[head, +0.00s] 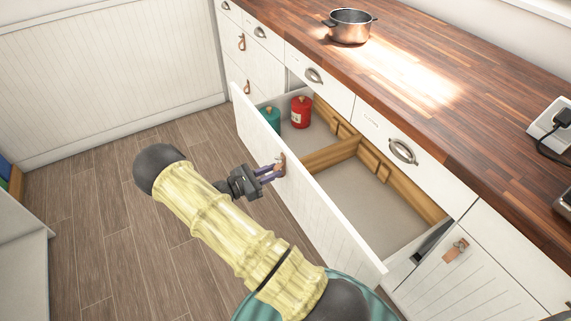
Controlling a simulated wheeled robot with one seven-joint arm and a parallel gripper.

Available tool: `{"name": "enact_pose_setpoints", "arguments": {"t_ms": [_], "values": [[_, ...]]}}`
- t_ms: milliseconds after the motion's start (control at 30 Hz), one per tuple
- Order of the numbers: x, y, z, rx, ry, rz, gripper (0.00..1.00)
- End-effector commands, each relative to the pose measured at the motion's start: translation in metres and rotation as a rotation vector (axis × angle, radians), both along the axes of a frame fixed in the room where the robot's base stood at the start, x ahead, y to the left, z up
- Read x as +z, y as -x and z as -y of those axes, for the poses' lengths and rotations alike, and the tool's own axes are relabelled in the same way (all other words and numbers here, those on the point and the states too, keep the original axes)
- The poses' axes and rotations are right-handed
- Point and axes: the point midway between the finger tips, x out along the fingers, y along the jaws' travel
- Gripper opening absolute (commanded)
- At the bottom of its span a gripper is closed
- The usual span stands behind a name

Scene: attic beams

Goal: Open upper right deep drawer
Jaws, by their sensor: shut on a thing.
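A deep white drawer (318,206) below the wooden counter is pulled well out, its inside open to view. My gripper (278,169) is at the front of this drawer, shut on its leather pull handle (282,163). The fingers cover part of the handle. Inside the drawer a red canister (301,112) and a teal canister (270,119) stand in the far left compartment. Wooden dividers (332,153) split the drawer, and the near right compartment (375,200) looks empty.
A copper pot (350,27) stands on the wooden counter (440,85). Shallow drawers with metal cup handles (403,151) above the open drawer are shut. A cabinet door with a leather pull (456,250) is at the right. The plank floor (100,215) at left is clear.

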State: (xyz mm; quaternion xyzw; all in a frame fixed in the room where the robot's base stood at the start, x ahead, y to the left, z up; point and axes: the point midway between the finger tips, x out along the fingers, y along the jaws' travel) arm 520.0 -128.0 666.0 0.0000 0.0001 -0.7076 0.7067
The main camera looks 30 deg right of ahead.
Motion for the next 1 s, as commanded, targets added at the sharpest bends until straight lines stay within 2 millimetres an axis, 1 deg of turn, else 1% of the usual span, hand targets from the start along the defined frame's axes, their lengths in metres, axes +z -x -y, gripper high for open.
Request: {"name": "enact_pose_setpoints", "arguments": {"t_ms": [33,100,200,333,500,833,867,933,967,1000], "values": [[0.001,-0.001,-0.009,0.005,0.0,0.001,0.0],[0.001,-0.001,-0.019,0.005,-0.001,0.001,0.0],[0.0,-0.001,-0.03,0.005,-0.001,0.001,0.0],[0.0,-0.001,-0.039,0.003,0.0,0.0,0.0],[0.0,-0.001,-0.044,0.002,0.0,0.001,0.0],[0.0,-0.001,-0.044,0.002,0.0,0.001,0.0],[0.0,-0.001,-0.044,0.002,0.0,0.001,0.26],[0.0,-0.001,-0.044,0.002,0.0,0.001,0.4],[0.0,-0.001,-0.044,0.001,0.0,0.001,0.42],[0.0,-0.001,-0.044,0.001,0.0,0.001,0.42]]}}
